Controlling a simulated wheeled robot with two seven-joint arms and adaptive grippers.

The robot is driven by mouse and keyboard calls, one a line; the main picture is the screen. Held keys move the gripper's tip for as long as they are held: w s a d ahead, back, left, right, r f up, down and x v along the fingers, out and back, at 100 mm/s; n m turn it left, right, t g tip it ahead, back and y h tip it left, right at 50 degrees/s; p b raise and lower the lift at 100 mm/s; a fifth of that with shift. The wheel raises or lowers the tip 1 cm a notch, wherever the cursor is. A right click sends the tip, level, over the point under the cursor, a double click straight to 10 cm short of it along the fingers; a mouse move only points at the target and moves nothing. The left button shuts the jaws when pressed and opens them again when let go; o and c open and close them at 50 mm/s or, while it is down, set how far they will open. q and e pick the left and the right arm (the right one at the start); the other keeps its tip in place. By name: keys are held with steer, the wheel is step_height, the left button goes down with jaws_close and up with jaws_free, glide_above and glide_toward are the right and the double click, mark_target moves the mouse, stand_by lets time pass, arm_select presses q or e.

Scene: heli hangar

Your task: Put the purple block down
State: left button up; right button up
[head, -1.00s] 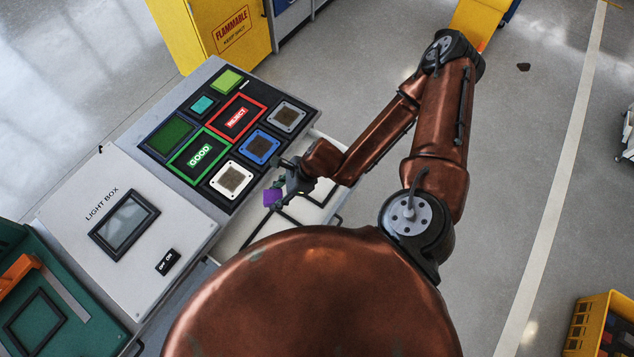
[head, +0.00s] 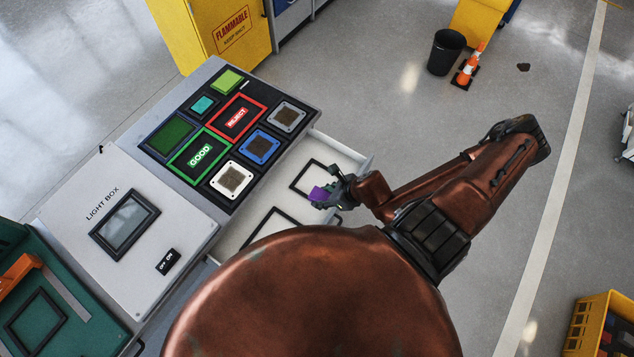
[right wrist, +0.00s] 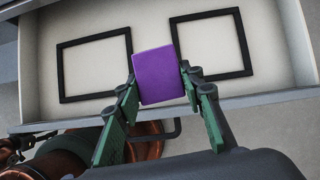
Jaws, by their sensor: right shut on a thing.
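The purple block (head: 319,194) is held between the fingers of my right gripper (head: 330,191), over the open white drawer (head: 345,152). In the right wrist view the purple block (right wrist: 159,75) sits between the two green fingers of the right gripper (right wrist: 163,88), with the drawer floor (right wrist: 150,22) behind it. Two black square outlines mark the drawer floor, a left one (right wrist: 62,72) and a right one (right wrist: 247,45). The block appears between them, above the drawer's front edge. Its height over the floor is hard to tell. My left gripper is not in view.
The bench top holds a dark panel with a red REJECT frame (head: 237,118), a green GOOD frame (head: 199,154) and several coloured pads. The light box (head: 125,222) is at left. A black bin (head: 446,52) and an orange cone (head: 470,65) stand on the floor.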

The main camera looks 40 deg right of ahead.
steer(key=s+d+m, duration=0.1)
steer(key=s+d, duration=0.1)
glide_toward(314, 181)
steer(key=shift+w+a+f+h, duration=0.15)
steer(key=shift+w+a, duration=0.25)
steer(key=shift+w, duration=0.15)
steer(key=shift+w+a+f+h, duration=0.15)
steer(key=shift+w+a+f, duration=0.05)
steer(key=shift+w+a, duration=0.3)
steer(key=shift+w+d+f, duration=0.2)
steer(key=shift+w+f, duration=0.1)
steer(key=shift+f, duration=0.15)
steer(key=shift+w+f+b, duration=0.2)
steer(key=shift+f+b, duration=0.1)
steer(key=shift+f, duration=1.4)
steer(key=shift+f, duration=0.15)
steer(key=o, duration=1.2)
